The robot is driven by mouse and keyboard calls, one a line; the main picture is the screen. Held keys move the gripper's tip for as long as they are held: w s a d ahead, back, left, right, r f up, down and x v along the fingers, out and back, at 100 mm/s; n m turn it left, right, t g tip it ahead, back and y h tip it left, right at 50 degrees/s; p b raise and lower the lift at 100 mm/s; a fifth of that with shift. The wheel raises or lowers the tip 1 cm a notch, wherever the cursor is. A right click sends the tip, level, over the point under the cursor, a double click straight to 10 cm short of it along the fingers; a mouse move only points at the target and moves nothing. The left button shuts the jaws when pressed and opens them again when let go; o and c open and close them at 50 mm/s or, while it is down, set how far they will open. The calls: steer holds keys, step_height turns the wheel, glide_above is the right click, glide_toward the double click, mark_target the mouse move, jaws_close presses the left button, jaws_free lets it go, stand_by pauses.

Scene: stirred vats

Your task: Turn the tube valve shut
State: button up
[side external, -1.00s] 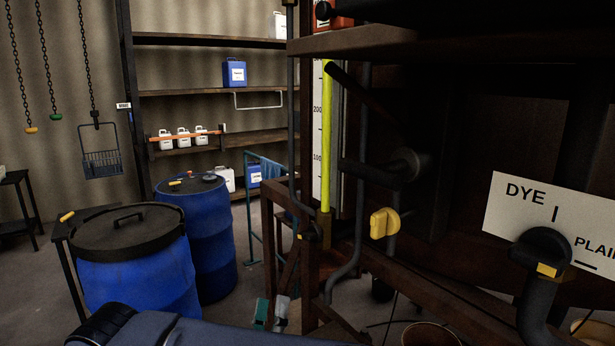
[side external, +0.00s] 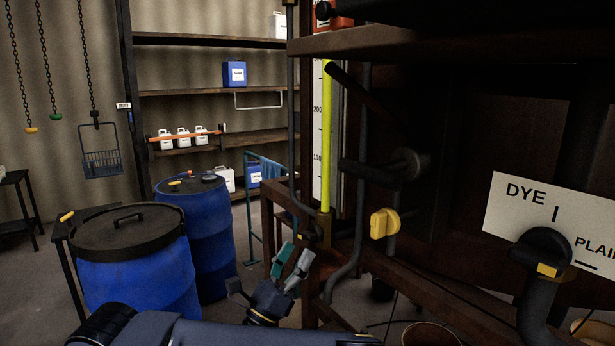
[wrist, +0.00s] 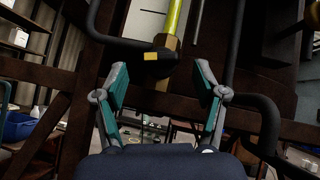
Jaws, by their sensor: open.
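The tube (side external: 326,140) is upright and filled with yellow-green liquid beside a numbered scale in the side view. A brass fitting (wrist: 169,43) holds its lower end. The tube valve (wrist: 160,56), a dark knob with a yellow mark, sits by this fitting in the wrist view. It also shows small and dark, left of the tube's foot, in the side view (side external: 311,234). My gripper (side external: 292,260) is open and empty, below the valve. In the wrist view its fingers (wrist: 160,76) stand apart on either side, with the valve just beyond their tips.
A yellow knob (side external: 384,222) is right of the tube. A dark bent pipe (wrist: 262,115) runs right of my fingers, and a brown frame beam (wrist: 265,122) crosses behind them. Blue drums (side external: 135,275) stand left. A dye sign (side external: 525,205) is at right.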

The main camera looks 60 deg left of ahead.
mark_target(304, 240)
steer(key=shift+x, duration=2.4)
steer(key=shift+c, duration=0.2)
steer(key=c, duration=1.1)
steer(key=shift+m+t+h, duration=0.6)
steer(key=shift+m+h, duration=2.8)
steer(key=shift+m, duration=0.2)
steer(key=o, duration=1.1)
steer(key=shift+o, duration=0.2)
steer(key=shift+f, duration=0.15)
steer(key=v, duration=1.2)
